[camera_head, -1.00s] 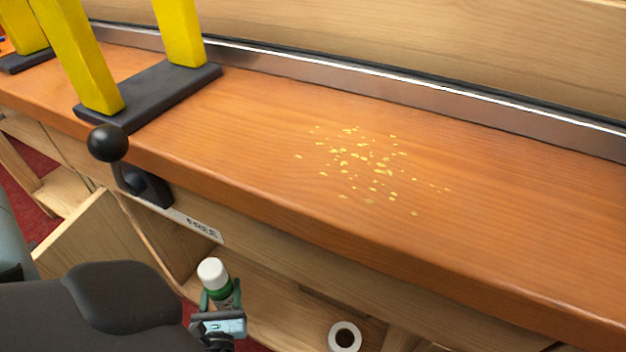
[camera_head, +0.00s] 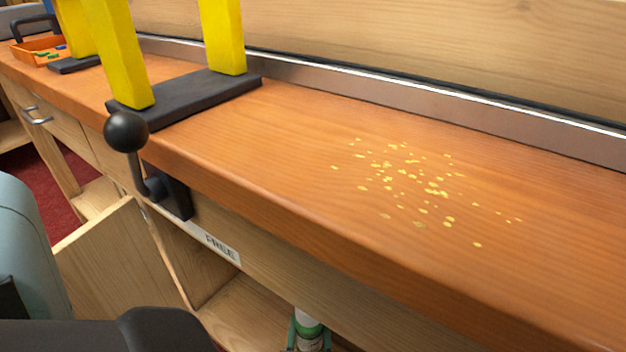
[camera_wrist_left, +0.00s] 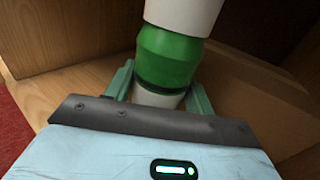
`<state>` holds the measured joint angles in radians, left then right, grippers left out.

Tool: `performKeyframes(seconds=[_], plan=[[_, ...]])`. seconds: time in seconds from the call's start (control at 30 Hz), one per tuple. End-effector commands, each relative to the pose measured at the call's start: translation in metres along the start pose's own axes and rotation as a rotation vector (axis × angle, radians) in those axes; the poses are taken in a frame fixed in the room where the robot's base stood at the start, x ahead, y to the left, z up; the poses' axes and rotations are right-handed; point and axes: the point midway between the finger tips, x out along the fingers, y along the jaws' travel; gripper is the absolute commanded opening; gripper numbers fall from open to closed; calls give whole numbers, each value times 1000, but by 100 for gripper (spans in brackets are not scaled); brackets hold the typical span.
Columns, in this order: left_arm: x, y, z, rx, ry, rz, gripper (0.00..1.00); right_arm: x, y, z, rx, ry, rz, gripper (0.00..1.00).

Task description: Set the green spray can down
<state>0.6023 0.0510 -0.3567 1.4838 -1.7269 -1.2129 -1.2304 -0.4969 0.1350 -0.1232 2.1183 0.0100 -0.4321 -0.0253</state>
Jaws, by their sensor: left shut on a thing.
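The green spray can (camera_wrist_left: 168,60) with a white cap is between the fingers of my left gripper (camera_wrist_left: 158,88) in the left wrist view. The gripper is shut on it around its lower visible part. In the head view the can (camera_head: 307,328) shows at the bottom edge, below the bench front, inside the open wooden compartment under the bench. Its white cap is mostly hidden there by the bench edge, and the left gripper (camera_head: 306,346) is only partly in view. I cannot tell whether the can's base touches the compartment floor. My right gripper is not in view.
The orange bench top (camera_head: 290,170) holds scattered yellow flakes (camera_head: 410,180) and a yellow-legged press with a dark base (camera_head: 190,98). A black ball-ended lever (camera_head: 126,132) juts from the bench front. An open wooden door (camera_head: 105,255) stands left of the compartment; an orange tray (camera_head: 38,50) sits far left.

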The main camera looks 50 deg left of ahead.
Motion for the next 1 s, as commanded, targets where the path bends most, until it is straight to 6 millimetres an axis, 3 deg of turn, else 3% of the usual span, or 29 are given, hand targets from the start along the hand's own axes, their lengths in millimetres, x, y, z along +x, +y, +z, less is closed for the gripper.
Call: performKeyframes(seconds=[0.27,0.6,1.0], plan=[[0,-4,-1,-1,-3,0,31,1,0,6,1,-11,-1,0],[1,-4,-33,-1,-3,1,31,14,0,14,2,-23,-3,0],[0,-4,-37,-1,-2,1,31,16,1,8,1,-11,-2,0]])
